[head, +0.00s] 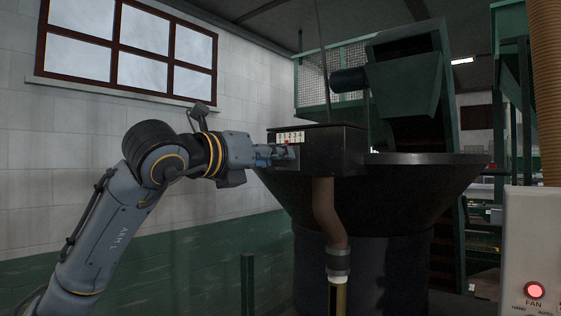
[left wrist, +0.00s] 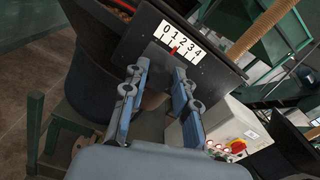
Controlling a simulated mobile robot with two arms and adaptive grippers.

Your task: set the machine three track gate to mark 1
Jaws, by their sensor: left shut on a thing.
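The track gate is a dark box (head: 335,150) on the rim of a black hopper. Its white scale plate (left wrist: 177,37), numbered 0 to 4, faces my left gripper; it also shows in the head view (head: 290,137). A red pointer (left wrist: 173,50) stands near the 2 mark; the exact reading is hard to tell. My left gripper (head: 284,153) is at the box's left face, just below the scale. In the left wrist view its blue fingers (left wrist: 160,80) stand apart below the plate, shut on the gate handle, which is mostly hidden. My right gripper is out of view.
The wide black hopper (head: 420,185) lies under and behind the box. A brown spout (head: 328,210) hangs below it. A pale control panel (head: 530,240) with a red lamp stands at the right. A green post (head: 247,285) stands below my left arm.

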